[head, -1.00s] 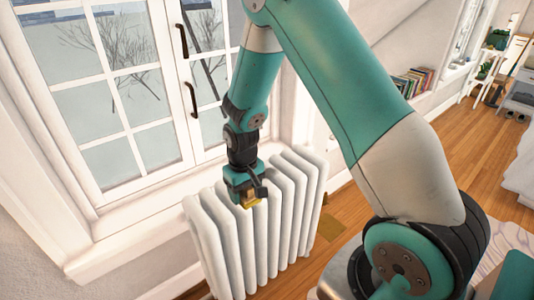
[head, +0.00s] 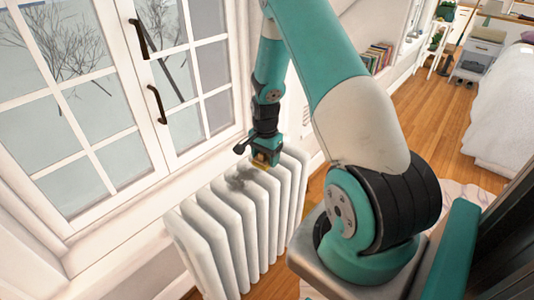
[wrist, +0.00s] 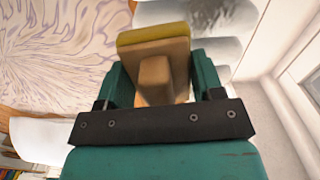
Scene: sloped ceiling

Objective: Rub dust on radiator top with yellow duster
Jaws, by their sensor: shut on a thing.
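The white ribbed radiator (head: 235,225) stands below the window. A dark grey dust patch (head: 241,180) lies on the middle of its top. My gripper (head: 266,160) is over the far right part of the radiator top, to the right of the dust. It is shut on the yellow duster (head: 260,163), whose small yellow edge shows beneath the fingers. In the wrist view, my gripper (wrist: 160,80) has a finger on each side of the duster's tan handle, with the yellow pad (wrist: 155,33) beyond it. I cannot tell whether the pad touches the radiator.
The window (head: 110,90) with dark handles and its white sill (head: 130,205) run close behind the radiator. A row of books (head: 376,58) stands beyond my arm. Wooden floor (head: 440,115) is open to the right, near a white bed (head: 505,110).

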